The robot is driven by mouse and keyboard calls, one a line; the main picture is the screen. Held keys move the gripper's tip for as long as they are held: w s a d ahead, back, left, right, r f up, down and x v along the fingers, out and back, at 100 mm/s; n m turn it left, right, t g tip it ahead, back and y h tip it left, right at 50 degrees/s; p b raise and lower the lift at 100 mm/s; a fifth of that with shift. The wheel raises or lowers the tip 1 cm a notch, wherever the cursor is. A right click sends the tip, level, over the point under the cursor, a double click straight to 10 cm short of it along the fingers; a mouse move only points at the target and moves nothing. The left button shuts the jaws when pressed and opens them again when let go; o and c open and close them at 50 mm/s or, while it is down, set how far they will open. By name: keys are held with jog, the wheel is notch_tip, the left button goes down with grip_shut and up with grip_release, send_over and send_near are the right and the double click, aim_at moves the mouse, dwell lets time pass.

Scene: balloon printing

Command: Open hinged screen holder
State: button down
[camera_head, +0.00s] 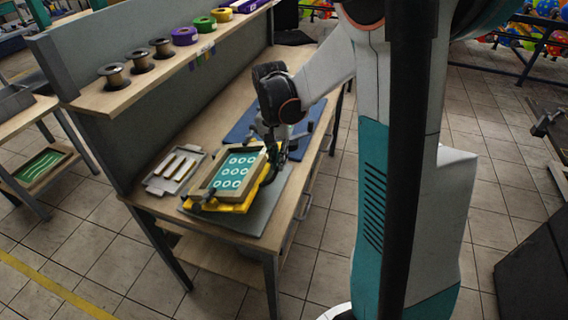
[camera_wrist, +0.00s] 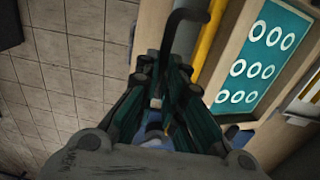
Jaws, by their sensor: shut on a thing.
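The hinged screen holder has a yellow base (camera_head: 240,207) and a wooden-framed teal screen with white rings (camera_head: 236,171). It stands on the near part of the workbench. The frame sits above the base; I cannot tell how far it is tilted. The screen also shows at upper right in the wrist view (camera_wrist: 262,55), beside a yellow bar (camera_wrist: 207,40). My gripper (camera_head: 280,160) is at the holder's right side. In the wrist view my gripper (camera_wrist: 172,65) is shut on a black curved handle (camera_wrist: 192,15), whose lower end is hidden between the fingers.
A grey tray with pale bars (camera_head: 174,170) lies left of the holder. A blue mat (camera_head: 262,127) lies behind it on the workbench (camera_head: 150,207). A shelf (camera_head: 130,88) with several spools overhangs the back. Tiled floor is open in front of the bench.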

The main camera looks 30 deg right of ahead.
jog(key=w+a+r+p, duration=0.3)
jog(key=w+a+r, duration=0.1)
jog(key=r, duration=0.3)
jog(key=w+a+r+p, duration=0.3)
jog(key=w+a+r, duration=0.2)
jog(key=w+r, duration=0.2)
jog(key=shift+p, duration=0.35)
jog(key=shift+w+r, duration=0.1)
dwell(0.3)
jog(key=c, duration=1.8)
grip_release()
jog(key=shift+w+a, duration=0.1)
jog(key=shift+o, duration=1.1)
jog(key=shift+w+a+f, duration=0.25)
jog(key=shift+w+a, duration=0.05)
jog(key=shift+w, duration=0.05)
jog(key=shift+o, duration=1.4)
jog(key=shift+w+a, duration=0.1)
jog(key=shift+a, duration=0.15)
